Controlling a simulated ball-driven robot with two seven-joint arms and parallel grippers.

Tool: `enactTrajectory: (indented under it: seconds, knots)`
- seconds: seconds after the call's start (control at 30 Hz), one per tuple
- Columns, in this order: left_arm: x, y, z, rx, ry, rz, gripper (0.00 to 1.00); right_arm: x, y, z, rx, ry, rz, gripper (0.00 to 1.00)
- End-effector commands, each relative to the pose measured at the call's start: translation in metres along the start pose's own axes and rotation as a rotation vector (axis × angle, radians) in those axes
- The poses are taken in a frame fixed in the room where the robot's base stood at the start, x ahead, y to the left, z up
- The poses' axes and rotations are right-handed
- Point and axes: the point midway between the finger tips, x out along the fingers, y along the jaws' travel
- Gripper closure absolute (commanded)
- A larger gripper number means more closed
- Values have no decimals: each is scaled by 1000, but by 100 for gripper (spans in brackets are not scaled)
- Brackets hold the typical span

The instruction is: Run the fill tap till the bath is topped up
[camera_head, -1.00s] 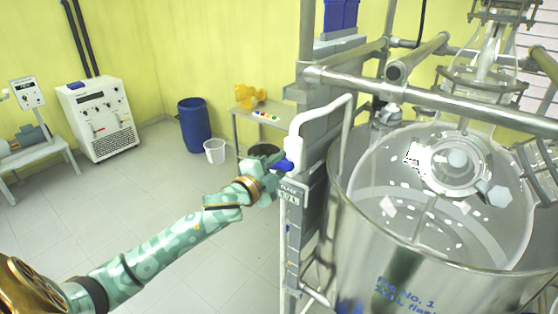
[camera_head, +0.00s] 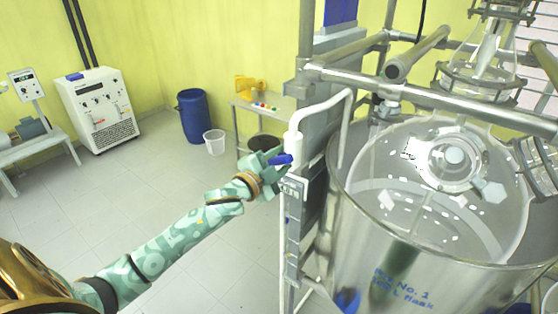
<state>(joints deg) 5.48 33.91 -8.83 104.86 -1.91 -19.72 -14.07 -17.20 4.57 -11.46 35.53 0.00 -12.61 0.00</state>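The fill tap is a white bent pipe (camera_head: 317,112) with a blue lever handle (camera_head: 281,160), left of the bath. The water level cannot be made out clearly. My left gripper (camera_head: 271,160) is at the blue handle, its fingertips close around or beside the handle's left end. Whether the fingers are closed on it cannot be told. My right gripper is out of view.
Metal rails (camera_head: 430,96) cross above the bath, and a grey frame (camera_head: 313,190) stands beside the tap. Behind are a small table (camera_head: 240,112), a blue barrel (camera_head: 193,117), a white bucket (camera_head: 214,143) and a white cabinet unit (camera_head: 95,110).

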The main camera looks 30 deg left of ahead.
Motion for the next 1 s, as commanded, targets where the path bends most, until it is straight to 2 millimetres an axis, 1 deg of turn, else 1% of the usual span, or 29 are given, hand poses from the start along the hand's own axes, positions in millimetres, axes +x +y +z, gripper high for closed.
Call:
enactTrajectory:
  seconds: [0.3,0.37,0.43,0.57,0.7,0.8,0.9,1.0]
  knots:
    - [-1,0,0,1,0,0,58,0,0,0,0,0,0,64]
    - [-5,1,0,1,0,0,58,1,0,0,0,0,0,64]
    - [-13,1,1,1,0,1,58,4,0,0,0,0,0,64]
    - [-41,4,2,2,0,3,58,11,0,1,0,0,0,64]
    - [-82,4,2,2,0,4,58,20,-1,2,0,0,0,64]
    - [-108,5,2,0,-1,5,58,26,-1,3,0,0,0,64]
    - [-130,4,2,-1,-2,4,58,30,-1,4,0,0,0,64]
    - [-146,3,2,-1,-1,2,58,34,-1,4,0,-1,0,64]
